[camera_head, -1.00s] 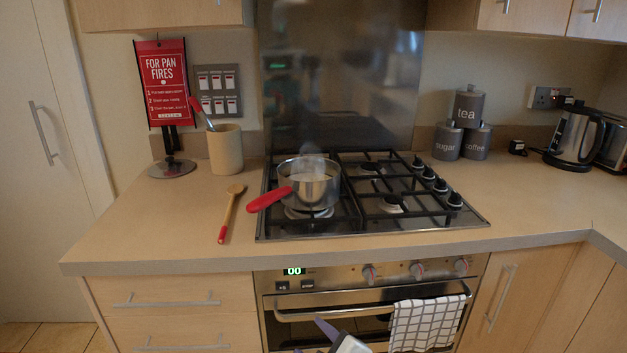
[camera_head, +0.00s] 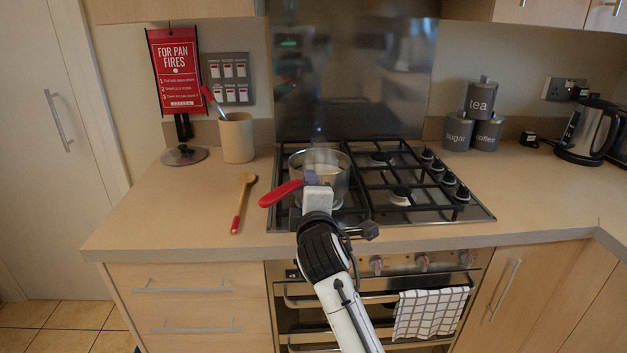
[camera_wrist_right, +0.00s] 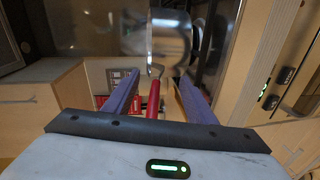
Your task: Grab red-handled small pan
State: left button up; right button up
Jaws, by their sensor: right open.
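The small steel pan (camera_head: 332,163) with a red handle (camera_head: 281,193) sits on the front left burner of the hob, its handle pointing left and toward the front. My right gripper (camera_head: 311,180) is in front of the pan and hides part of its side. In the right wrist view the gripper (camera_wrist_right: 158,80) is open, with its two purple fingers apart. The red handle (camera_wrist_right: 153,98) shows between them in that picture, with the pan's shiny body (camera_wrist_right: 170,38) beyond. I cannot tell how deep the handle is between the fingers. My left gripper is not in view.
A wooden spoon (camera_head: 243,203) lies on the counter left of the hob (camera_head: 400,225). A utensil pot (camera_head: 237,138) and a round lid (camera_head: 184,155) stand behind it. Grey canisters (camera_head: 458,131) and a kettle (camera_head: 585,133) are at the right. A checked towel (camera_head: 430,313) hangs on the oven handle.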

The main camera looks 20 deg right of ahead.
jog(key=x, duration=0.5)
jog(key=shift+w+a+f, duration=0.1)
jog(key=shift+w+a, duration=0.1)
jog(key=shift+w, duration=0.1)
jog(key=shift+s, duration=0.1)
grip_shut()
jog(key=shift+f, duration=0.4)
dwell(0.6)
jog(key=shift+r, duration=0.45)
